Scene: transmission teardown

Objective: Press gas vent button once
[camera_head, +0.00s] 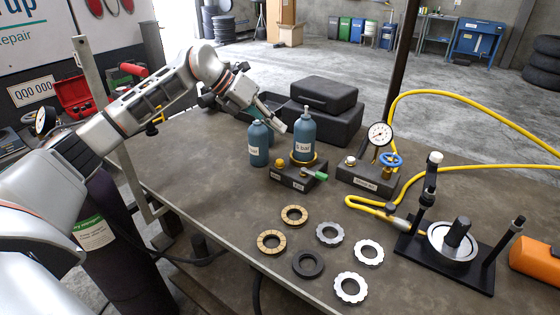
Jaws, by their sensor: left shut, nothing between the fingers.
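My left gripper (279,125) is shut and empty, pointing down and right between two blue bottles. Its tips are near the upper part of the labelled "5 bar" bottle (304,134); I cannot tell if they touch it. That bottle stands upright on a dark block (298,181) with a yellow-brass knob (280,163) on its left and a green fitting (320,176) on its right. The tips are above this knob and apart from it. Which part is the gas vent button is too small to tell. My right gripper is not in view.
A second blue bottle (259,144) stands left of the block. To the right is another block (367,181) with a gauge (380,134), a blue valve wheel (391,160) and a yellow hose (470,110). Several rings and a black press stand (450,268) occupy the front table. Black cases (323,95) stand behind.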

